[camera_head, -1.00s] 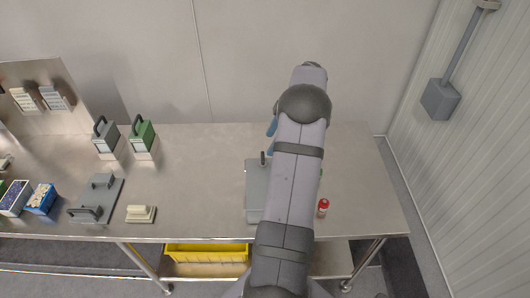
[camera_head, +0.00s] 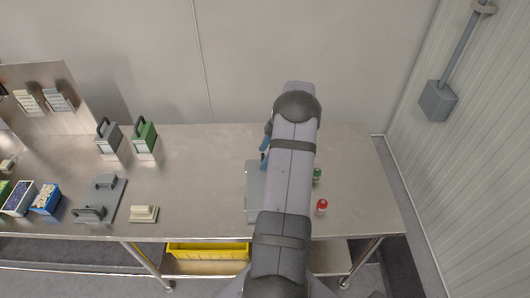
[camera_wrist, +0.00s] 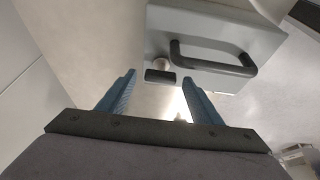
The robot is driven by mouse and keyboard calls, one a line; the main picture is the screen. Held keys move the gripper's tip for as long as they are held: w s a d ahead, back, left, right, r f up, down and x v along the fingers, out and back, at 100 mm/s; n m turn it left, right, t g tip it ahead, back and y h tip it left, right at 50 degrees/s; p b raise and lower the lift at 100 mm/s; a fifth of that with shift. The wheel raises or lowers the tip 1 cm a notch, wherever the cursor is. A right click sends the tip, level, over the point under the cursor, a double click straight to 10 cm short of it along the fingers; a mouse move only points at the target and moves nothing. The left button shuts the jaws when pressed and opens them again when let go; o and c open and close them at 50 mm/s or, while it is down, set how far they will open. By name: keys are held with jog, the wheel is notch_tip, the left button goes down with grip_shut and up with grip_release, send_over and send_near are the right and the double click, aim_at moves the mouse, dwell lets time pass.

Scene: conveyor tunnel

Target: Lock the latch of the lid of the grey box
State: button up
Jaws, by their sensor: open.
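A grey box (camera_head: 252,192) stands on the steel table, mostly hidden behind my arm in the head view. In the wrist view the grey box (camera_wrist: 210,28) has a black bar handle (camera_wrist: 212,58) on top. A small pale round knob (camera_wrist: 161,64) and a black block (camera_wrist: 160,77) sit at its near edge, likely the latch; its state is unclear. My gripper (camera_wrist: 159,78) is open and empty, its blue fingertips either side of the black block in the picture. I cannot tell whether they touch it. Blue fingers also show beside my arm in the head view (camera_head: 265,143).
A red-capped bottle (camera_head: 322,206) and a green one (camera_head: 317,175) stand right of my arm. The table between is clear.

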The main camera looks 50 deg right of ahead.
jog(key=c, duration=1.1)
jog(key=shift+o, duration=0.2)
